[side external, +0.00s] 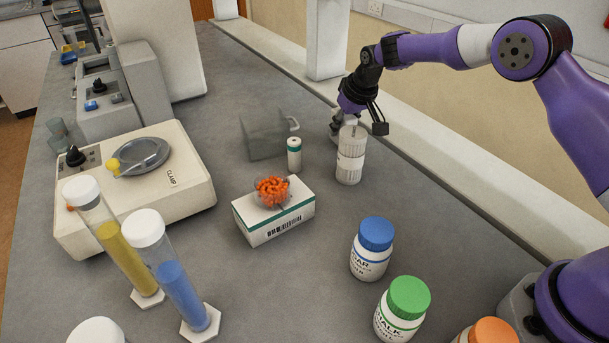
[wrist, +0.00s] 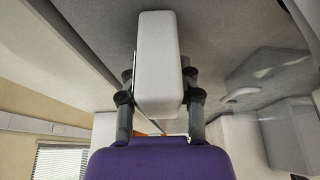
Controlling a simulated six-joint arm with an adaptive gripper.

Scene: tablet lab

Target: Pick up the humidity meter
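A pale, upright, box-like device (side external: 350,157) with fine lines on its side, which I take to be the humidity meter, stands right of the middle in the side view. My gripper (side external: 356,128) is at its top, pointing down. In the wrist view the device (wrist: 160,65) is a plain whitish block with rounded corners, between the two dark fingers of my gripper (wrist: 160,85). The fingers lie close along both its sides. I cannot tell whether they press on it. Its base seems to be on the bench.
A blue-capped bottle (side external: 371,248) and a green-capped bottle (side external: 402,309) stand in front. A wall ledge (side external: 450,190) runs behind.

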